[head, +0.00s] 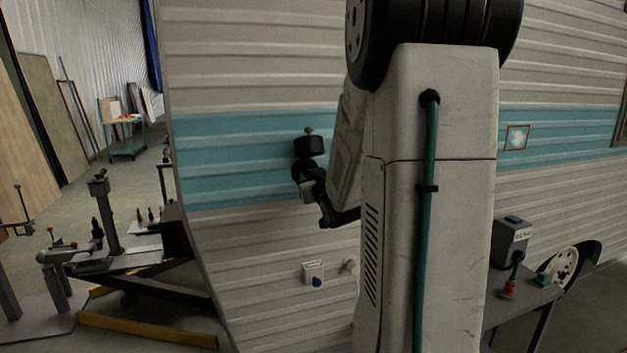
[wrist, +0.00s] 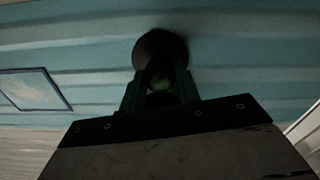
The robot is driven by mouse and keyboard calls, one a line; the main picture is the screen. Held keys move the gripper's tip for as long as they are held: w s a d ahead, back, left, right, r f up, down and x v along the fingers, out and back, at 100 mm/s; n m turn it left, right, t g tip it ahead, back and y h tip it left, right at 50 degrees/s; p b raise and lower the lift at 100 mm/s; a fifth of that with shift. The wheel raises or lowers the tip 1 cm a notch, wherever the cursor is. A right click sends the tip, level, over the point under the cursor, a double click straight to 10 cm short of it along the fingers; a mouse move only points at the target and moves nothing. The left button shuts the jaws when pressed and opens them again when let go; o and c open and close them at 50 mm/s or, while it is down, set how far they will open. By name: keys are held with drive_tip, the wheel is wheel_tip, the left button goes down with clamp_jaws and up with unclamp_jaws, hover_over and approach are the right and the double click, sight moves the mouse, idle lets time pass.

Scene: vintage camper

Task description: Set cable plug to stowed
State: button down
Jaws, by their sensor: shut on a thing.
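My gripper (head: 306,170) is left of my arm, raised in front of the camper's teal band. In the wrist view its fingers (wrist: 160,90) are shut on a dark round piece (wrist: 158,48) with a greenish part between them. In the head view this piece appears as a short black cylinder (head: 309,147) with a small grey tip on top. I cannot tell for sure that it is the cable plug. A white wall fitting (head: 312,270) with a blue knob sits below on the camper side, with a round white fitting (head: 350,265) beside it, partly behind my arm.
A small table (head: 530,297) on the right bears a grey labelled box (head: 510,243), an orange-red piece (head: 509,290) and a teal piece (head: 543,279). A framed picture (head: 517,137) is on the camper wall. A metal stand (head: 100,215) and yellow bar (head: 145,331) stand at left.

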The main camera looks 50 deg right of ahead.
drive_tip(key=shift+x, duration=1.1)
drive_tip(key=c, duration=1.4)
unclamp_jaws()
drive_tip(key=o, duration=0.4)
drive_tip(key=shift+w, duration=0.15)
drive_tip(key=shift+d, duration=0.1)
drive_tip(key=v, duration=0.8)
drive_tip(key=shift+f, duration=0.1)
